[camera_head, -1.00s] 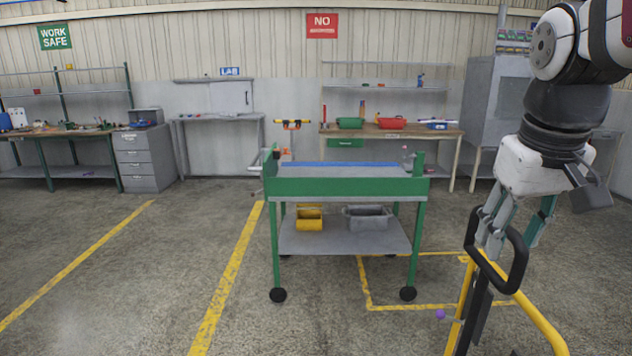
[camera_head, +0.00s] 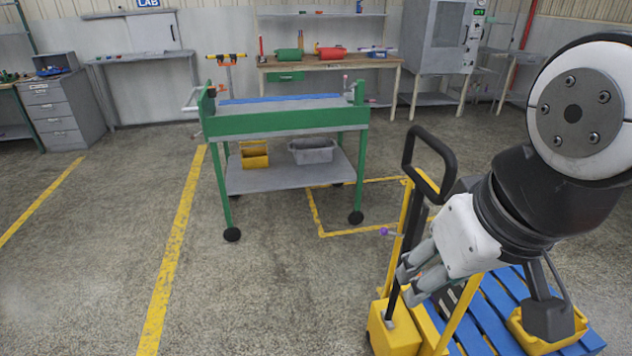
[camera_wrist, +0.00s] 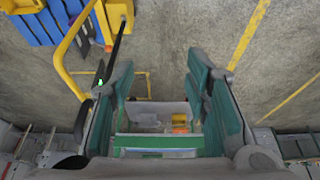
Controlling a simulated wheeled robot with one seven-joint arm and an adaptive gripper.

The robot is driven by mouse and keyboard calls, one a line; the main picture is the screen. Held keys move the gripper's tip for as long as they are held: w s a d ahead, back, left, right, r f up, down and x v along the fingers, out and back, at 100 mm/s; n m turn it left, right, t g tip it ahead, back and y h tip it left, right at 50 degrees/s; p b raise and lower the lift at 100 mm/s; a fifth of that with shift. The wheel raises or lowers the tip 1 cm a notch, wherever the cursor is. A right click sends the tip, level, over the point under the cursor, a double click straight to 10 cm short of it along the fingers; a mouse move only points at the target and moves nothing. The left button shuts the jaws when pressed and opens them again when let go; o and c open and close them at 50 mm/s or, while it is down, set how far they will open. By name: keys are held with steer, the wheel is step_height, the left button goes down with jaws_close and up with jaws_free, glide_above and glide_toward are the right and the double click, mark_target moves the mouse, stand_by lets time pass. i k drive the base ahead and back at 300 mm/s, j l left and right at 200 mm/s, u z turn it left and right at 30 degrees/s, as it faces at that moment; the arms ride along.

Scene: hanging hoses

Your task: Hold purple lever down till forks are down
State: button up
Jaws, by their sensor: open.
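The purple lever (camera_head: 384,231) is a small knob on a thin stem, left of the upright mast of a yellow pallet jack (camera_head: 395,331). The jack's black loop handle (camera_head: 446,158) stands above it. My gripper (camera_head: 408,286) is open and empty, below and slightly right of the lever in the head view, apart from it. Its fingers point down and left. In the wrist view, the open gripper (camera_wrist: 155,85) has the jack's yellow frame (camera_wrist: 62,55) to its upper left; I cannot make out the lever there. The forks are hidden by the blue pallet (camera_head: 490,309).
A yellow bin (camera_head: 568,340) sits on the pallet at lower right. A green cart (camera_head: 285,122) stands at the back, beside a yellow floor outline (camera_head: 318,212). The workbench (camera_head: 330,66) is behind it. The concrete floor left of the jack is clear.

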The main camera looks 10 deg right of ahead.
mark_target(384, 230)
steer(key=l+u, duration=0.1)
steer(key=l, duration=1.4)
steer(key=l+u, duration=0.15)
steer(key=l, duration=0.6)
steer(key=l+u, duration=0.1)
steer(key=l, duration=0.6)
steer(key=k+l, duration=0.1)
steer(key=l, duration=0.65)
steer(key=k+l+u, duration=0.15)
steer(key=l, duration=0.6)
steer(key=k, duration=0.5)
steer(key=i+j+z, duration=0.3)
steer(key=j, duration=1.15)
steer(key=i+j+z, duration=0.3)
steer(key=j, duration=1.2)
steer(key=j+z, duration=0.3)
steer(key=j, duration=1.2)
